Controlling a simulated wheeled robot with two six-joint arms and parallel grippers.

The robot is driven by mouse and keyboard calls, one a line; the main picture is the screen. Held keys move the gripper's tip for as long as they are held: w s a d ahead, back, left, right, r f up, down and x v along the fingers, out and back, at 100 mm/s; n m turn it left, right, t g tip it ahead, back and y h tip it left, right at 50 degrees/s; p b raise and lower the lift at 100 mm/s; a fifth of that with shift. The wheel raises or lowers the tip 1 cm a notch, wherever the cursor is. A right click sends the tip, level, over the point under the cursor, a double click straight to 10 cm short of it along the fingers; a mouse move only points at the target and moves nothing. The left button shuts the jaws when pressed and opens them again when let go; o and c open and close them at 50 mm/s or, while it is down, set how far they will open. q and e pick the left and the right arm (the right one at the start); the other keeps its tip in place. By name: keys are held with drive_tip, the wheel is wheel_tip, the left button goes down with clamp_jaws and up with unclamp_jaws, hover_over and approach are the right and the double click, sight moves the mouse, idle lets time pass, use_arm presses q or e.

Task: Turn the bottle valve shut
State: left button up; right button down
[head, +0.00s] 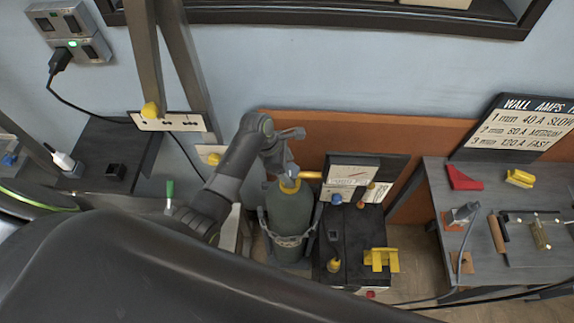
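The gas bottle (288,212) is a grey-green cylinder standing upright, with a chain around it. Its valve (289,184) sits on top, with a yellow ring, a bluish part and a yellow piece pointing right. My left arm reaches in from the lower left. My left gripper (290,160) is just above and behind the valve in the picture. Its fingers are small and partly overlap the valve top, so I cannot tell whether they touch it or how far they are apart. My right gripper is not in view.
A black welding unit (350,246) with yellow parts stands right of the bottle. A grey workbench (500,232) with tools and a sign (520,127) is at the right. An orange panel (425,150) runs along the wall behind. A wall socket (68,32) is at upper left.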

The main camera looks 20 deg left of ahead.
use_arm(q)
drive_tip(key=c, duration=0.8)
